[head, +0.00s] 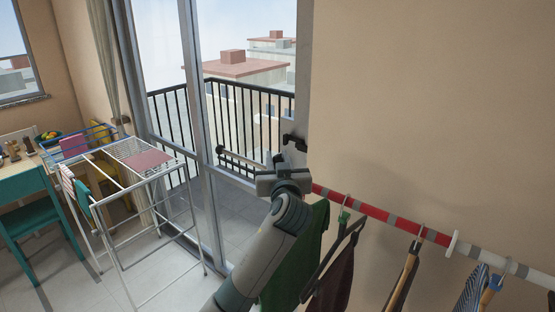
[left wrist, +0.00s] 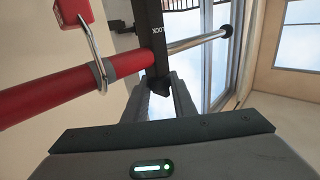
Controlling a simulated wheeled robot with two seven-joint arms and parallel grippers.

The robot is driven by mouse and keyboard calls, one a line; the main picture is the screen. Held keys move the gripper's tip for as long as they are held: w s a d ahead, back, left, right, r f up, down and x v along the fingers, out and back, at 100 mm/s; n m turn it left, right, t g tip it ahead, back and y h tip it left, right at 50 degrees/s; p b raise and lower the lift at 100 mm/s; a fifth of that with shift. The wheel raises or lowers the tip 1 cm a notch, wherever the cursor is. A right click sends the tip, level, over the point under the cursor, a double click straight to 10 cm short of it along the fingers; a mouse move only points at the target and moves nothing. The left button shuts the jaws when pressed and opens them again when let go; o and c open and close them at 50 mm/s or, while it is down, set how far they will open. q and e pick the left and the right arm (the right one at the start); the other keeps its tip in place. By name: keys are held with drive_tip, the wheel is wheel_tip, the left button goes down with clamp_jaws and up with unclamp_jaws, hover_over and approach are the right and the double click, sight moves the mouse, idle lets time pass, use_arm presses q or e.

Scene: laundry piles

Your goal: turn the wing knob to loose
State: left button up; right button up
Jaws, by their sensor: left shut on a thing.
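The wing knob (left wrist: 159,84) is a small black piece in the left wrist view. It sits under a black upright bracket (left wrist: 149,35) with white lettering that seems to read "LOCK". My left gripper (left wrist: 161,95) is shut on the knob, one finger on each side, hiding part of it. In the head view my left gripper (head: 280,170) is at the rail by the door frame and hides the knob. The black bracket (head: 293,143) shows just above it. The knob's turn angle cannot be told. My right gripper is not in view.
A red and grey striped rail (head: 380,212) with hanging clothes runs right along the wall. A thin metal rod (head: 238,158) runs left from the gripper. A white drying rack (head: 135,180) and a teal chair (head: 28,200) stand left, with open floor between rack and door.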

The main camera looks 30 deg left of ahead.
use_arm(q)
drive_tip(key=shift+m+t+h, duration=0.4)
drive_tip(key=shift+h, duration=0.1)
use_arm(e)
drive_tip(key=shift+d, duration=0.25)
use_arm(q)
drive_tip(key=shift+a+m+t+h, duration=0.1)
drive_tip(key=shift+m+t+h, duration=0.6)
drive_tip(key=shift+h, duration=0.4)
drive_tip(key=m+t+h, duration=0.1)
drive_tip(key=m+h, duration=0.3)
drive_tip(key=h, duration=0.1)
drive_tip(key=shift+t, duration=0.4)
drive_tip(key=m+h, duration=0.1)
drive_tip(key=h, duration=0.2)
drive_tip(key=shift+m, duration=0.4)
drive_tip(key=m+h+b, duration=0.1)
drive_tip(key=h, duration=0.1)
drive_tip(key=shift+f+h, duration=0.1)
drive_tip(key=shift+h, duration=0.2)
drive_tip(key=shift+m+h+b, duration=0.9)
drive_tip(key=shift+m+h, duration=0.1)
drive_tip(key=shift+h, duration=0.2)
drive_tip(key=shift+m+g+h+b, duration=0.3)
drive_tip(key=shift+m+g+h, duration=0.1)
drive_tip(key=shift+h, duration=0.2)
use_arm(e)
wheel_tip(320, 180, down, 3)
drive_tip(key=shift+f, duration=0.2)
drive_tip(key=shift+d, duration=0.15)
